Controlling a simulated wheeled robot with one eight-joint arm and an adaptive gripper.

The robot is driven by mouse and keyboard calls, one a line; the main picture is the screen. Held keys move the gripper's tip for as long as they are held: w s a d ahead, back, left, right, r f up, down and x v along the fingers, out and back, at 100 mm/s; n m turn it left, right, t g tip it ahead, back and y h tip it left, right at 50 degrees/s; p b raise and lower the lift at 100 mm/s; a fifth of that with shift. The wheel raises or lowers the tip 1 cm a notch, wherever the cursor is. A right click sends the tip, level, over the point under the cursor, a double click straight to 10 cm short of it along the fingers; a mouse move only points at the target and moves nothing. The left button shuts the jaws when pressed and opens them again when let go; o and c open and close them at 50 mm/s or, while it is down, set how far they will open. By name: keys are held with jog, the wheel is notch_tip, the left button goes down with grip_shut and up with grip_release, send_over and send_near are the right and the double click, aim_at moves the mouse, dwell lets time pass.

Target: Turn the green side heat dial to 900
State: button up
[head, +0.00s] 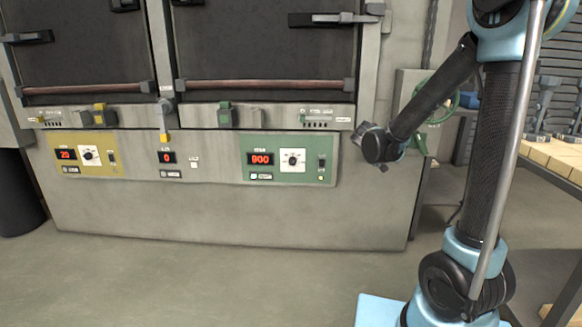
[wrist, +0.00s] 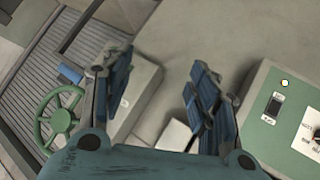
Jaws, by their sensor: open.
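The green side panel (head: 246,172) is on the right of the furnace front in the head view. Its red display reads 900. The green side heat dial (head: 292,160) is a dark knob on a white plate beside the display. The head view shows the wrist end of my arm right of the panel, clear of the dial.
The yellow panel (head: 74,170) at left shows 20, and the middle display (head: 166,157) shows 0. A green handwheel (wrist: 60,120) is at the left of the wrist view. A slatted bench (head: 556,158) stands at right. The floor before the furnace is clear.

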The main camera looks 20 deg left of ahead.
jog(key=w+a+f+t+y, duration=0.1)
jog(key=w+a, duration=0.1)
jog(key=a, duration=0.4)
jog(key=w+a+f+t, duration=0.1)
jog(key=w+a+t, duration=0.15)
jog(key=a, duration=0.35)
jog(key=n+t+y, duration=0.4)
jog(key=y, duration=0.2)
send_near(292, 162)
jog(key=w, duration=0.2)
jog(key=w+a, duration=0.1)
jog(key=w, duration=0.5)
jog(key=shift+w+a+f, duration=0.15)
jog(key=shift+a, duration=0.05)
jog(key=shift+c, duration=0.4)
jog(key=c, duration=1)
